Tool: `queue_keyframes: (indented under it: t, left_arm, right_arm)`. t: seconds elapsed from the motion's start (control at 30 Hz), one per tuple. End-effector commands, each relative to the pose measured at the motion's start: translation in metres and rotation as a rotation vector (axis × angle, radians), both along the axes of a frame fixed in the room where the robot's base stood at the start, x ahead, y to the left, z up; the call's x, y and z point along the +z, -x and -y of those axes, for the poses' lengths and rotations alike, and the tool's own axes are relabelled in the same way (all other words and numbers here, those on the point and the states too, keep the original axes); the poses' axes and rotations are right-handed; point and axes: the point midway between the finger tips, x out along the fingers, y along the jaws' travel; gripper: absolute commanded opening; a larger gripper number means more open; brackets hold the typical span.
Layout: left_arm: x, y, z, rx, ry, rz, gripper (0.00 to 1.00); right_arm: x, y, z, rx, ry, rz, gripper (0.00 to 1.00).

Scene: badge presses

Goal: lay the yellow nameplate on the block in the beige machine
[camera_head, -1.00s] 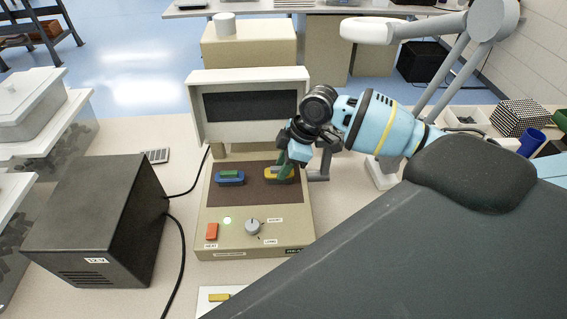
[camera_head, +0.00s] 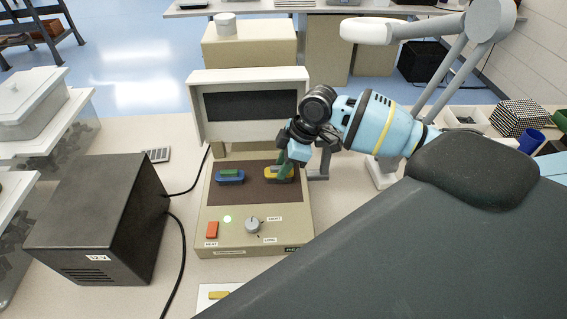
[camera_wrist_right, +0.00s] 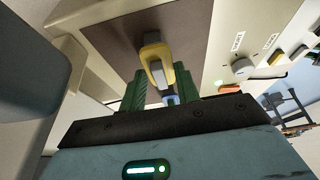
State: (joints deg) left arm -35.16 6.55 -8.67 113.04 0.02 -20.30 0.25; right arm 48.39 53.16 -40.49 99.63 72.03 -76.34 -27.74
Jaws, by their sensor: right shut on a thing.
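The beige machine (camera_head: 208,232) stands open in the middle, its lid up at the back. A blue block (camera_head: 230,180) with a green plate on top sits on the left of its brown bed. A yellow block (camera_head: 270,174) sits on the right; it also shows in the wrist view (camera_wrist_right: 153,50). A yellow bar that looks like the nameplate (camera_head: 218,295) lies on a white tray at the bottom edge. My right gripper (camera_head: 283,170) is at the yellow block, its green fingers shut on a small grey piece (camera_wrist_right: 157,73) against that block. My left gripper is out of view.
The machine's front has a lit green lamp, an orange button (camera_head: 212,230) and a grey knob (camera_head: 252,226). A black box (camera_head: 100,215) with cables stands at the left. A lamp arm (camera_head: 440,75) rises at the right. My arm covers the lower right.

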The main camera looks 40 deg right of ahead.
Motion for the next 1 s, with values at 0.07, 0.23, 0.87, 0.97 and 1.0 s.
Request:
queue_keyframes:
  t: [0.07,0.23,0.87,0.97,1.0]
  left_arm:
    - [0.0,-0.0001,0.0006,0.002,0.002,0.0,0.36]
    - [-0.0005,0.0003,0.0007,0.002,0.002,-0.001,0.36]
    - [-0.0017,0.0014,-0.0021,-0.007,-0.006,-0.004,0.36]
    - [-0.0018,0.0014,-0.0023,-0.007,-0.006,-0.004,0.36]
    - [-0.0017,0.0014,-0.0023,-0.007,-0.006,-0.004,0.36]
  right_arm:
    - [-0.0004,0.0,-0.0001,0.0,0.0,0.0,0.1]
    - [-0.0025,0.0,0.0,0.0,0.0,0.0,0.1]
    - [-0.007,-0.0001,0.0,0.0,-0.001,0.001,0.57]
    - [-0.007,-0.0001,0.0,0.0,-0.001,0.001,0.57]
    - [-0.007,-0.0001,0.0,0.0,-0.001,0.001,0.57]
